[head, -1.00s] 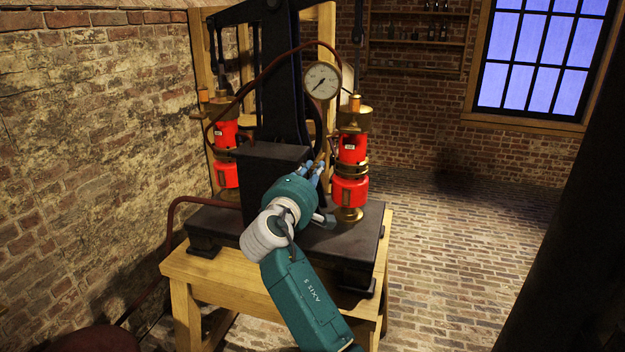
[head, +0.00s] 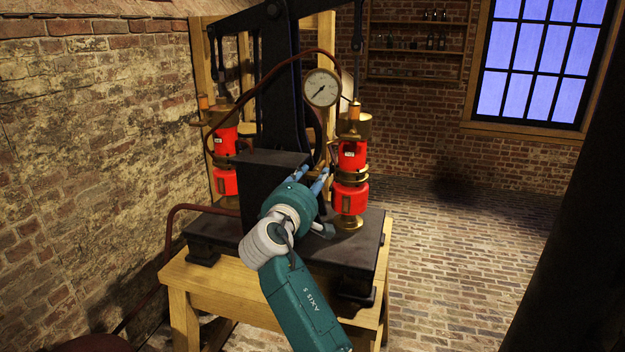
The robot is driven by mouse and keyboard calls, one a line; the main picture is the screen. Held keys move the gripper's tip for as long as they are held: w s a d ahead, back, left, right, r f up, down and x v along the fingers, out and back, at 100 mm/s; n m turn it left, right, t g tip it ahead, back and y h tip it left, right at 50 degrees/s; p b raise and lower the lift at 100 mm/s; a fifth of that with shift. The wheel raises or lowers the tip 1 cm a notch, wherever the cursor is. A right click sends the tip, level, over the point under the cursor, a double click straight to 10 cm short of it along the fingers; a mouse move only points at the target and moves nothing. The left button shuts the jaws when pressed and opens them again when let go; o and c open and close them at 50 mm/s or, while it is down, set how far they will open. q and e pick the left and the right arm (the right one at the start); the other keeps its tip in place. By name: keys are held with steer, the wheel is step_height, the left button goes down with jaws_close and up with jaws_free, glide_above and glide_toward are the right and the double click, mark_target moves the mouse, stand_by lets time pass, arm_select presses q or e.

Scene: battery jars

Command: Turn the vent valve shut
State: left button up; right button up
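My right gripper (head: 313,174) is in front of the black block of the pump, just left of the right red cylinder. Its two blue fingertips look spread, with a gap between them and nothing clearly held. The vent valve cannot be made out for certain; a thin brass pipe (head: 325,122) runs down from the round gauge (head: 322,88) to just behind the fingertips. The right red cylinder (head: 351,197) with brass fittings stands upright on the dark base plate. My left gripper is not in view.
A second red cylinder (head: 225,140) stands at the left of the black pump frame (head: 276,70). The dark base plate (head: 340,252) rests on a wooden table (head: 225,300). A brown hose arches over the frame. Brick floor (head: 460,260) is clear at the right.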

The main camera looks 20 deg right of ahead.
steer(key=v, duration=0.7)
steer(key=shift+s+a, duration=0.15)
steer(key=shift+s, duration=0.05)
